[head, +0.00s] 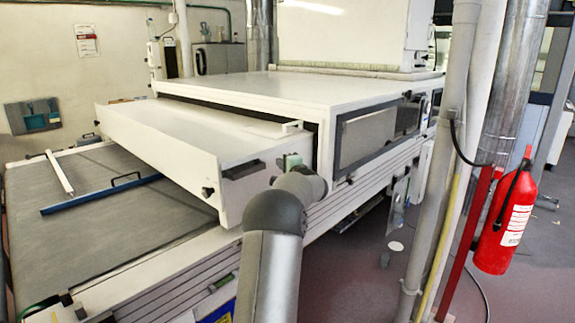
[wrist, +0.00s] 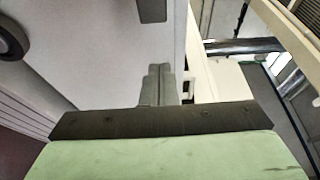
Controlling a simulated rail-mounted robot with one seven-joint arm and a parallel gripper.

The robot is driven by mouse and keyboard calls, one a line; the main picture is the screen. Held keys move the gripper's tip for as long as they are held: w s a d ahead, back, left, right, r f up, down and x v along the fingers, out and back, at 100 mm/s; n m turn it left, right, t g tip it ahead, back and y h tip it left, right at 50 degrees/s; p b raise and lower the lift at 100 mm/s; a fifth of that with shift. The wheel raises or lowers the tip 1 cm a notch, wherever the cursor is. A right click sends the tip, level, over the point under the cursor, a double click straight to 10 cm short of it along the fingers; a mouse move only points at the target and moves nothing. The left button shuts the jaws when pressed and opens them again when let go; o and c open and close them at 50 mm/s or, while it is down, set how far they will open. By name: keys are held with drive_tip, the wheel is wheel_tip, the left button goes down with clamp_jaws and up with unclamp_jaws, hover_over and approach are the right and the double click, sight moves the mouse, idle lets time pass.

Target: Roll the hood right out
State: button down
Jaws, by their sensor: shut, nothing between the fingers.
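The white hood (head: 175,140) sticks out part way from the larger white housing (head: 260,88), over the grey conveyor bed. A dark slot (head: 243,170) and small black knobs show on its near side face. My arm reaches to this face near the housing's corner; a green part of my gripper (head: 291,161) shows there, the fingertips hidden by my arm. In the wrist view my gripper (wrist: 158,78) is shut with its grey fingers together and empty, close to a pale panel (wrist: 90,45). I cannot tell whether they touch it.
A blue bar with a black handle (head: 105,194) and a white rod (head: 59,172) lie across the grey bed (head: 120,235). A pipe (head: 440,150) and a red fire extinguisher (head: 505,220) stand at right. Floor shows between the machine and pipe.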

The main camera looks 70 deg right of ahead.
drive_tip(key=a, duration=0.1)
drive_tip(key=w+a, duration=0.1)
drive_tip(key=a, duration=0.1)
drive_tip(key=shift+w+a+p, duration=0.3)
drive_tip(key=shift+w, duration=0.1)
